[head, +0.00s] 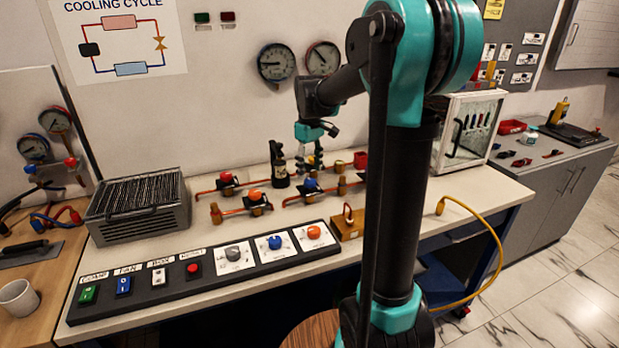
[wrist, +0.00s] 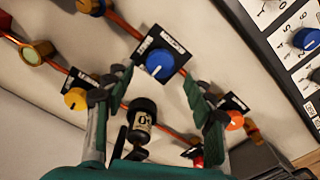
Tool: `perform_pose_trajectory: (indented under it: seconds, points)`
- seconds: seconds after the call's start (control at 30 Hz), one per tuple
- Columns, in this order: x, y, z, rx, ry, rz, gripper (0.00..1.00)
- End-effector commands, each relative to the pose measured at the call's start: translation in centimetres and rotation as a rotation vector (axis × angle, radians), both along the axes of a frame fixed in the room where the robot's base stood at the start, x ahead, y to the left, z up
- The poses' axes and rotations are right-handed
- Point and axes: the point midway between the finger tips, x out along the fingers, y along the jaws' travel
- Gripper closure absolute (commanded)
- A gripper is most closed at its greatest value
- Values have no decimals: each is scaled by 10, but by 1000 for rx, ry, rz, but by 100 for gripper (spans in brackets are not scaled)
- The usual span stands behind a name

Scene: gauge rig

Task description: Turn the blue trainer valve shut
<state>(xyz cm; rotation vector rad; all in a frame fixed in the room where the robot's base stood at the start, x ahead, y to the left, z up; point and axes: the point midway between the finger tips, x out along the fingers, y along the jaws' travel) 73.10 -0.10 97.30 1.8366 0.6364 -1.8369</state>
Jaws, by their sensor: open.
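The blue trainer valve (wrist: 160,64) has a round blue knob with a pale pointer mark on a black labelled plate, set on a copper pipe. It also shows on the bench in the head view (head: 311,184). My gripper (wrist: 157,84) is open, with one finger on each side of the knob in the wrist view. Nothing is held, and I cannot tell whether a finger touches the knob. In the head view my gripper (head: 312,160) hangs pointing down just above and behind the valve.
A dark bottle-like part (wrist: 142,118), a yellow knob (wrist: 76,98) and an orange knob (wrist: 234,120) are close by. A switch panel (head: 160,295) with another blue knob (head: 275,242) lies at the bench front. A finned unit (head: 140,205) stands left, a glass-fronted cabinet (head: 468,130) right.

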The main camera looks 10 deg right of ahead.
Motion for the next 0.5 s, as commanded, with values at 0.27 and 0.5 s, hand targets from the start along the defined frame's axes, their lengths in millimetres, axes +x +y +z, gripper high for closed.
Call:
perform_pose_trajectory:
  seconds: [0.27, 0.5]
  points:
    - [0, 0, -31, 0, 0, 0, 45]
    - [0, 0, -36, 0, 0, 0, 45]
